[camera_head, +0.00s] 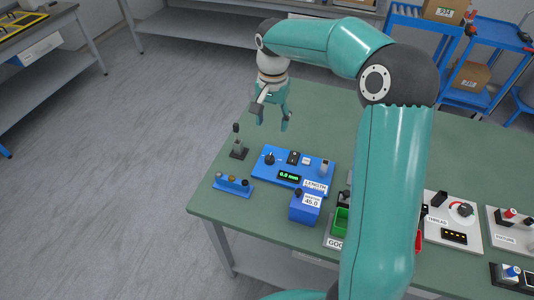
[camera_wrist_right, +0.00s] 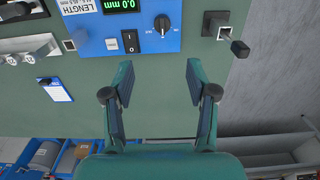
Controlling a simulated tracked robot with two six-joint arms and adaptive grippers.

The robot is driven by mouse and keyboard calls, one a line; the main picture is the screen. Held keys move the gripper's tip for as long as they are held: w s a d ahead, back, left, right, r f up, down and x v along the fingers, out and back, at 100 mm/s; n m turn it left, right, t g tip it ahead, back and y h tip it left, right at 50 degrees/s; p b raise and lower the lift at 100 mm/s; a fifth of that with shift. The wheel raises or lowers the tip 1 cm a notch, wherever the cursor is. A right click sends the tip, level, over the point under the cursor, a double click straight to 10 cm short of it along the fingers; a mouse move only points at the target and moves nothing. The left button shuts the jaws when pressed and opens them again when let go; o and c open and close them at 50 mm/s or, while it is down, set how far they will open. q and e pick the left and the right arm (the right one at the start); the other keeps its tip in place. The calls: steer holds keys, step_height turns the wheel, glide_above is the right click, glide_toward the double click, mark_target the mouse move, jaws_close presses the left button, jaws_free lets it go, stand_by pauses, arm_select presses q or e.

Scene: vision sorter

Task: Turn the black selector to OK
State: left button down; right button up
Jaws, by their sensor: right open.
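The black selector (camera_head: 270,158) is a round knob at the left end of the blue LENGTH panel (camera_head: 264,172) on the green table. It also shows in the right wrist view (camera_wrist_right: 161,23), with small labels beside it too small to read. My right gripper (camera_head: 272,116) is open and empty, above the table and behind the panel in the head view. In the right wrist view its two fingers (camera_wrist_right: 159,72) are spread apart, with the knob beyond the tips and roughly between them. Nothing touches the knob. My left gripper is not in view.
The panel has a black rocker switch (camera_wrist_right: 131,41) and a green display reading 0.0 mm (camera_head: 289,176). A black-handled post (camera_head: 238,147) stands left of it. A blue block (camera_head: 305,206) and blue holder (camera_head: 232,186) sit in front. My right arm hides part of the table.

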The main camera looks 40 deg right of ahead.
mark_target(269, 156)
steer(key=f, duration=0.9)
steer(key=f+p, duration=0.1)
steer(key=f, duration=0.4)
steer(key=shift+w+a+f, duration=0.2)
steer(key=shift+a+f, duration=0.05)
jaws_close()
